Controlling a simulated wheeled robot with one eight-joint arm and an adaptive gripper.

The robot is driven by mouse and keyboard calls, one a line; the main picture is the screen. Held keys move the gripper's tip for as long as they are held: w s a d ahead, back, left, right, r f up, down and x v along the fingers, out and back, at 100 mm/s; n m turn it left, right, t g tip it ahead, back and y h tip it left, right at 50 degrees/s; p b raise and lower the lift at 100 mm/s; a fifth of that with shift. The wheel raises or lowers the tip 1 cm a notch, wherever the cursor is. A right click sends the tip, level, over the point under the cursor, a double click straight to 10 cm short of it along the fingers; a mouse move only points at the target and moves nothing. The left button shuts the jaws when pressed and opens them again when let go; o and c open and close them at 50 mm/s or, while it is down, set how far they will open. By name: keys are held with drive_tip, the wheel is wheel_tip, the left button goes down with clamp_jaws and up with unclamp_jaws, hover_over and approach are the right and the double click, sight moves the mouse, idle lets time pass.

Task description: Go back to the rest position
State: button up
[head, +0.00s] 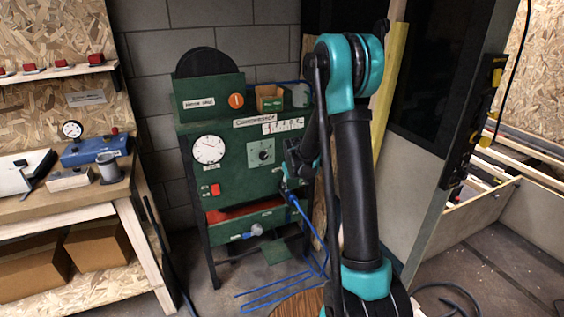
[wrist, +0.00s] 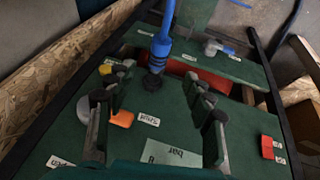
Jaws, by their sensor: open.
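The green control panel (head: 235,165) stands against the block wall in the head view, and its face also fills much of the wrist view (wrist: 160,120). My gripper (wrist: 152,92) is open above the panel, with nothing visible between its fingers. A blue hose (wrist: 165,30) ends in a blue and black fitting at the panel, just beyond the fingertips. An orange piece (wrist: 122,119) shows beside the left finger. In the head view my gripper is at the panel's right side, dark and partly hidden by my arm. No marked rest position shows.
A workbench (head: 75,200) with tools and boxes stands at the left. The blue hose (head: 300,215) runs down to loops on the floor. A wooden board stands behind my arm, and a grey post (head: 465,130) with yellow-black fittings stands at the right.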

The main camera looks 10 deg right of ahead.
drive_tip(key=s+d+r+m, duration=0.1)
drive_tip(key=s+d+r, duration=0.15)
drive_tip(key=s, duration=0.55)
drive_tip(key=s+d+r+m, duration=0.1)
drive_tip(key=s+r, duration=0.3)
drive_tip(key=s, duration=0.4)
drive_tip(key=s+d+f+m, duration=0.1)
drive_tip(key=s+m, duration=0.1)
drive_tip(key=s, duration=1.7)
drive_tip(key=shift+s+f+g+y, duration=0.2)
drive_tip(key=shift+f+g+y, duration=0.1)
drive_tip(key=shift+g, duration=0.1)
